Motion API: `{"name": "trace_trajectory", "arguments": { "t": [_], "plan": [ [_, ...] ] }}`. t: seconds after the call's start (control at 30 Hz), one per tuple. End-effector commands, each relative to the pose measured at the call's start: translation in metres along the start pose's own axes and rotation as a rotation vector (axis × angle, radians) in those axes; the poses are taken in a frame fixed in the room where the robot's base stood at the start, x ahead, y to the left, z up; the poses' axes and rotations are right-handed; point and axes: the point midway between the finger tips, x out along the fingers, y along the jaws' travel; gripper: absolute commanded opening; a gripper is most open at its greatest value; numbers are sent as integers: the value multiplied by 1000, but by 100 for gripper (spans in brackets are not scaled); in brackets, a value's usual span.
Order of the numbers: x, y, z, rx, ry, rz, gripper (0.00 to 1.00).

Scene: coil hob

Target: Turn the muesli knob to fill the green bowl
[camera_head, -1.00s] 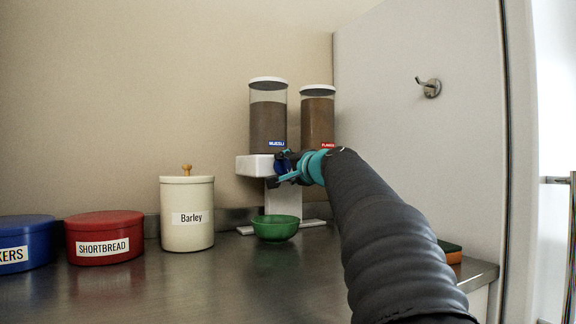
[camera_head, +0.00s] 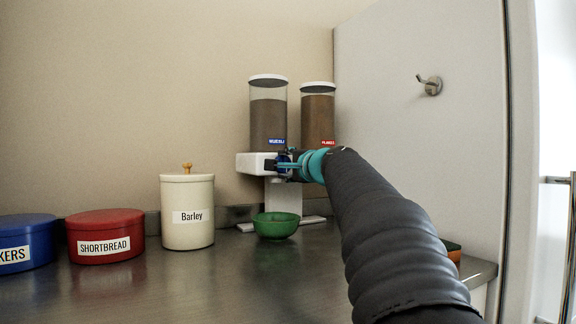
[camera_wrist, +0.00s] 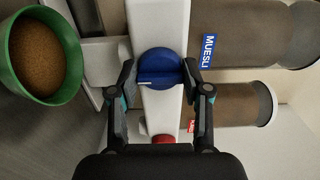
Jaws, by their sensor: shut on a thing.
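The muesli canister (camera_head: 268,125) stands on the white dispenser (camera_head: 245,163), and its blue label also shows in the wrist view (camera_wrist: 209,50). The blue muesli knob (camera_wrist: 159,68) sits on the dispenser's front, its ridge lying across the picture between my fingers. My gripper (camera_wrist: 160,82) is shut on this knob, one finger at each side; in the head view my gripper (camera_head: 283,166) mostly hides it. The green bowl (camera_head: 276,226) stands upright on the counter below the dispenser. In the wrist view the bowl (camera_wrist: 72,82) holds brown grains.
The flakes canister (camera_head: 318,118) stands right of the muesli, with a red knob (camera_wrist: 163,139) below it. A cream barley jar (camera_head: 187,225), a red shortbread tin (camera_head: 104,238) and a blue tin (camera_head: 25,243) stand at the left. The counter front is clear. A wall with a hook (camera_head: 430,86) rises at the right.

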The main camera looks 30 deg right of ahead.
Motion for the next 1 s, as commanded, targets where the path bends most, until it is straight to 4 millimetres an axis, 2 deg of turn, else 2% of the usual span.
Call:
{"name": "trace_trajectory", "arguments": {
  "t": [0.13, 0.17, 0.2, 0.27, 0.67, 0.77, 1.0],
  "plan": [
    [0, 0, 0, 0, -1, 0, 13],
    [0, 0, 0, -1, -1, 0, 50],
    [0, 0, 0, -1, -1, 0, 60],
    [0, 0, 0, -1, -1, 0, 73],
    [-5, -1, -1, -2, 2, 0, 73],
    [-16, -1, -1, -3, 3, -1, 73],
    [-63, -1, -1, -1, 4, -1, 73]
  ]
}}
